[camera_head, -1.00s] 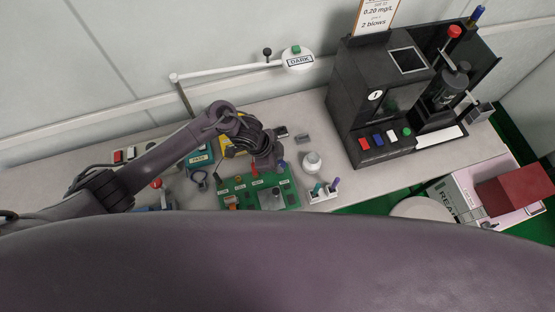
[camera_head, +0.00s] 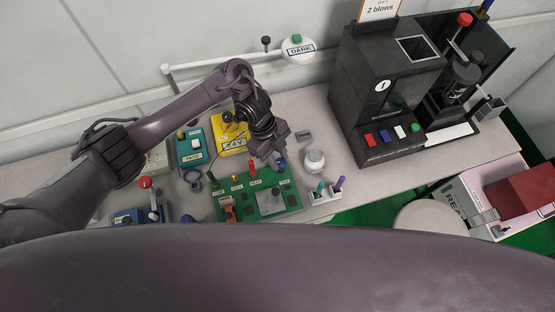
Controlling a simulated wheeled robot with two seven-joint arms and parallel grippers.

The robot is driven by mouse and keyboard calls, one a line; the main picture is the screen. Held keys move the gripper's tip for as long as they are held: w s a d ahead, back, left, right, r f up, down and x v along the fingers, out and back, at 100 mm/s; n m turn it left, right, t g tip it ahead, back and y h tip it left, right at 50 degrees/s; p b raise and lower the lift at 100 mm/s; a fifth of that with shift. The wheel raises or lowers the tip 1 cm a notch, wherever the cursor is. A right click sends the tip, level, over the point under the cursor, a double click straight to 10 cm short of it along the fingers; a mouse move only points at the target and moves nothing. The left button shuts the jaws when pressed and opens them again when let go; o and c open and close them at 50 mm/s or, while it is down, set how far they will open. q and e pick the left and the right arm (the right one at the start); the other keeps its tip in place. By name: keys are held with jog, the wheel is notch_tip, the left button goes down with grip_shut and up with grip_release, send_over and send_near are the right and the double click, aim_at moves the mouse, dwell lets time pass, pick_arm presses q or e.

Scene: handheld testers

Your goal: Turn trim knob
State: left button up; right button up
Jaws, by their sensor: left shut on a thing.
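A green board (camera_head: 236,205) with small white labels lies on the bench at the middle of the view. A blue knob (camera_head: 281,164) shows at its upper right corner, above a label too small to read surely; I take it as the trim knob. My left gripper (camera_head: 277,160) reaches down over this corner from the upper left. It is shut on the blue knob, and its fingers hide part of it. Which way the knob is turned cannot be seen. My right gripper is not in view.
A yellow tester (camera_head: 229,142) and a teal tester (camera_head: 187,157) stand behind and left of the board. A white round pot (camera_head: 315,161) and a small holder (camera_head: 325,197) with pens sit close on the right. A tall black machine (camera_head: 364,95) stands farther right.

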pick_arm(q)
jog(key=shift+w+m+b, duration=0.1)
jog(key=shift+m+b, duration=0.3)
jog(key=shift+m, duration=0.3)
jog(key=shift+d+g, duration=0.1)
jog(key=shift+g, duration=0.2)
jog(key=o, duration=1)
jog(key=shift+c, duration=0.2)
jog(key=shift+r, duration=0.1)
jog(key=p+v, duration=0.1)
jog(key=v, duration=0.6)
jog(key=shift+r, duration=0.35)
jog(key=shift+f, duration=0.1)
